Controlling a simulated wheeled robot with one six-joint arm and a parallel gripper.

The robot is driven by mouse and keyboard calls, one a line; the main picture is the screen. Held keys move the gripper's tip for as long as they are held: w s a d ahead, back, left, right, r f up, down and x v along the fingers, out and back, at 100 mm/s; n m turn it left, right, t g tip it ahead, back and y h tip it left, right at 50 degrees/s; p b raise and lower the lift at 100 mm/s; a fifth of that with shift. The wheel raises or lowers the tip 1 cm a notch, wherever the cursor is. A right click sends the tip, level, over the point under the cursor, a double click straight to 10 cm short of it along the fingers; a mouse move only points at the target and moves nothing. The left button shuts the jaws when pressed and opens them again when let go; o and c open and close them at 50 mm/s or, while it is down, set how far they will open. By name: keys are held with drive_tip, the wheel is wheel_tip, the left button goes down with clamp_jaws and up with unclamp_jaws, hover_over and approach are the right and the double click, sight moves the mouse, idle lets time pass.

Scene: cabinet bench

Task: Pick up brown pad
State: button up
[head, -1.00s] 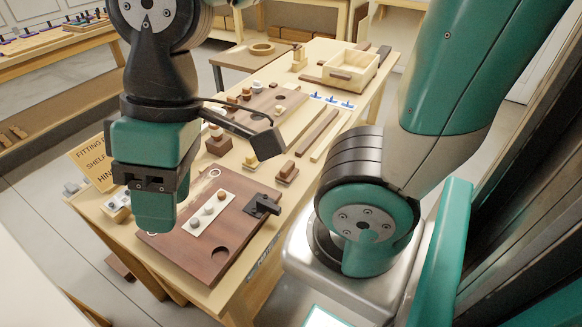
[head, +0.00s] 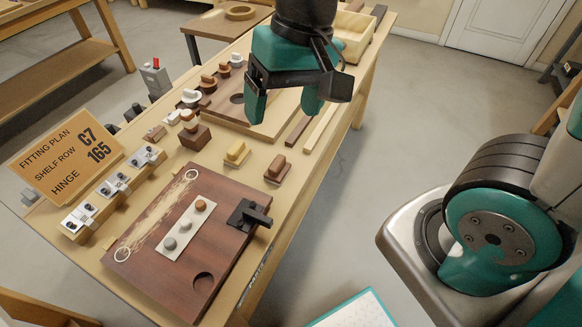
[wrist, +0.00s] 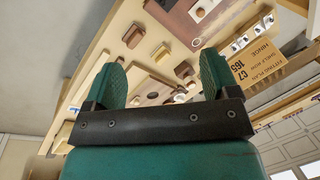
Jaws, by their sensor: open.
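The strip lies on a dark brown panel (head: 150,235) at the near end of the bench. My gripper (head: 284,102) is open and empty, above the bench beyond the panel and apart from the brown pad. In the wrist view its two fingers (wrist: 161,80) stand wide apart. Part of the panel (wrist: 178,22) shows at the top of that view.
A black bracket (head: 249,215) stands on the panel's right edge. A yellow-topped block (head: 236,153) and a brown block (head: 277,169) stand behind it. White hinge plates (head: 113,184) and an orange sign (head: 66,160) are at left.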

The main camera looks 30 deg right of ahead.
sight(277, 162)
drive_tip(key=w+d+f+m+h+b, duration=0.2)
drive_tip(key=w+d+f+m+h, duration=0.1)
drive_tip(key=w+f+m, duration=0.75)
drive_tip(key=shift+m, duration=0.25)
wheel_tip(277, 162, down, 11)
drive_tip(key=shift+w+r+b, duration=0.1)
drive_tip(key=shift+w+b, duration=0.05)
drive_tip(key=shift+b, duration=0.2)
wheel_tip(277, 162, down, 6)
drive_tip(key=shift+r, duration=0.1)
drive_tip(key=c, duration=1)
